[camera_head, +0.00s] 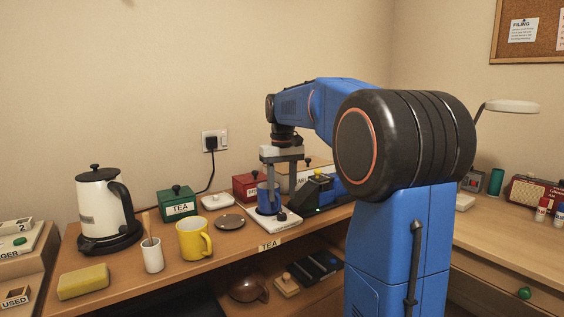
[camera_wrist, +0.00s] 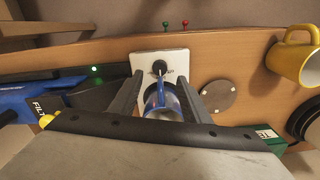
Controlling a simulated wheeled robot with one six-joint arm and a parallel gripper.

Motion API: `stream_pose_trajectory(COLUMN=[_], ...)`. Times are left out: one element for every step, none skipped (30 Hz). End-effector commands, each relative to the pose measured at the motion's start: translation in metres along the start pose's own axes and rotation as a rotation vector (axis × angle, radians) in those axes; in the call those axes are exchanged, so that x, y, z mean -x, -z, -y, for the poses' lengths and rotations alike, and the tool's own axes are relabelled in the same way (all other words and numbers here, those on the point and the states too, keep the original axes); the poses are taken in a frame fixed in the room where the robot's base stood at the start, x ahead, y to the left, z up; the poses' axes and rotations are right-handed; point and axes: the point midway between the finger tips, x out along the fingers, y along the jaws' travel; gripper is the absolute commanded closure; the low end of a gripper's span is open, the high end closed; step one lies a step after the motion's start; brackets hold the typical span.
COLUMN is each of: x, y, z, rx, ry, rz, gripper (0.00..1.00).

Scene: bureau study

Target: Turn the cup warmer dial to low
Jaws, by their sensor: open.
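The cup warmer (camera_head: 289,219) is a white plate with a dark round pad near the front edge of the tea shelf. In the wrist view its white plate (camera_wrist: 177,59) carries a small black dial (camera_wrist: 160,67); the dial's setting is too small to read. A blue cup (camera_head: 265,197) stands on the warmer's pad. In the wrist view the blue cup (camera_wrist: 163,103) shows between the fingers, its handle side toward the dial. My gripper (camera_head: 280,183) points down over the warmer. It is open, with its fingers (camera_wrist: 160,88) apart around the cup's place; contact cannot be told.
A blue and black device (camera_head: 318,190) with a green light stands close right of the warmer. A dark coaster (camera_head: 230,222), yellow mug (camera_head: 193,239), green tea box (camera_head: 178,203) and red box (camera_head: 246,186) stand left and behind. The kettle (camera_head: 101,207) is farther left.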

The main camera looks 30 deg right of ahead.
Motion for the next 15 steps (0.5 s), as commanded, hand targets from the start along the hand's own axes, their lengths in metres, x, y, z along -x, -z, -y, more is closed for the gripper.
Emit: stream_pose_trajectory(x=[0.011,0.017,0.025,0.031,0.037,0.045,0.051,0.057,0.064,0.07,0.074,0.081,0.085,0.089,0.093], y=[0.001,0.001,0.0,0.001,0.001,0.001,0.001,0.001,0.001,0.001,0.001,0.0,0.001,0.001,0.001], z=[0.0,0.0,0.0,0.0,0.0,0.0,0.0,0.0,0.0,0.0,0.0,0.0,0.0,0.0,0.0], rx=[0.0,0.0,0.0,0.0,0.0,0.0,0.0,0.0,0.0,0.0,0.0,0.0,0.0,0.0,0.0], ry=[0.0,0.0,0.0,0.0,0.0,0.0,0.0,0.0,0.0,0.0,0.0,0.0,0.0,0.0,0.0], rz=[-0.002,-0.003,-0.002,-0.003,-0.002,-0.003,-0.002,-0.003,-0.002,-0.002,-0.003,-0.001,-0.002,-0.002,-0.001], gripper=[0.57,0.57,0.57,0.57,0.57,0.57,0.57,0.57,0.57,0.57,0.57,0.57,0.57,0.57,0.57])
